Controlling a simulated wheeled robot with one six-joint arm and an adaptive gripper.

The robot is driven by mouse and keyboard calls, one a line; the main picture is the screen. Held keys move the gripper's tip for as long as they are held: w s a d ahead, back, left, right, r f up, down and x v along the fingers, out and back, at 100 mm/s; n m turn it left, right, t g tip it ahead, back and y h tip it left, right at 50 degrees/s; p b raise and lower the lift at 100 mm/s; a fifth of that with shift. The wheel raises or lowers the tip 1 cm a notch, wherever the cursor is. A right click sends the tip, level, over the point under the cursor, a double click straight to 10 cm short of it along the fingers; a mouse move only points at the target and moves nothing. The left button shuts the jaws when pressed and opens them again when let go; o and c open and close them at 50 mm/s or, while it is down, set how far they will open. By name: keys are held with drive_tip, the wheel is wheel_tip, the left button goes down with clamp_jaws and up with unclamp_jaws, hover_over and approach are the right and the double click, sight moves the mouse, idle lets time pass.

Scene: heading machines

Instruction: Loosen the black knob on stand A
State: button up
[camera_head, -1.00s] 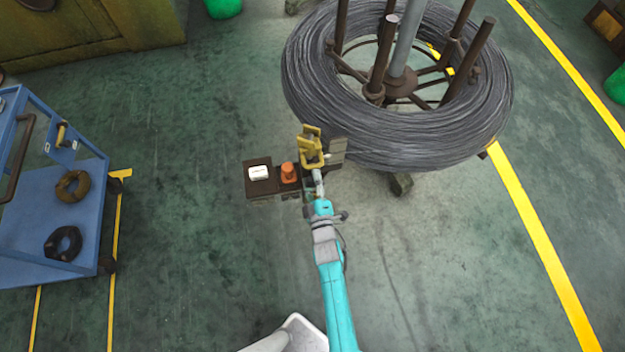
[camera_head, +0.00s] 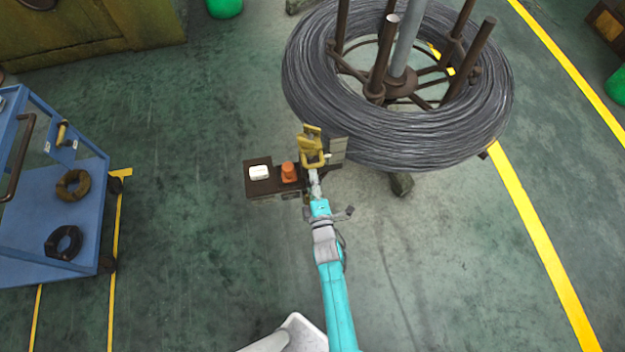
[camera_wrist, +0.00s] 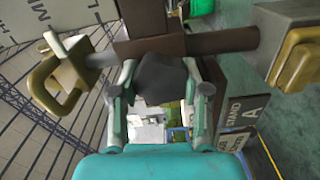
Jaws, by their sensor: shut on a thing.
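The black knob (camera_wrist: 162,80) is faceted and sits between my gripper's two fingers in the wrist view. My gripper (camera_wrist: 160,95) is shut on it, one finger at each side. A dark brown bar and block lie just beyond the knob. The sign plate (camera_wrist: 235,105) reading "STAND A" is to the right of the fingers. In the head view my gripper (camera_head: 314,186) reaches the stand at its near side, below a yellow clamp (camera_head: 311,146). The knob is hidden there.
A large wire coil (camera_head: 400,140) on a post rack stands just behind. A blue cart (camera_head: 50,240) stands far left. Floor between is clear.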

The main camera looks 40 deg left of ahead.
drive_tip(key=o, duration=1.2)
drive_tip(key=shift+c, duration=0.2)
drive_tip(key=v, duration=1.2)
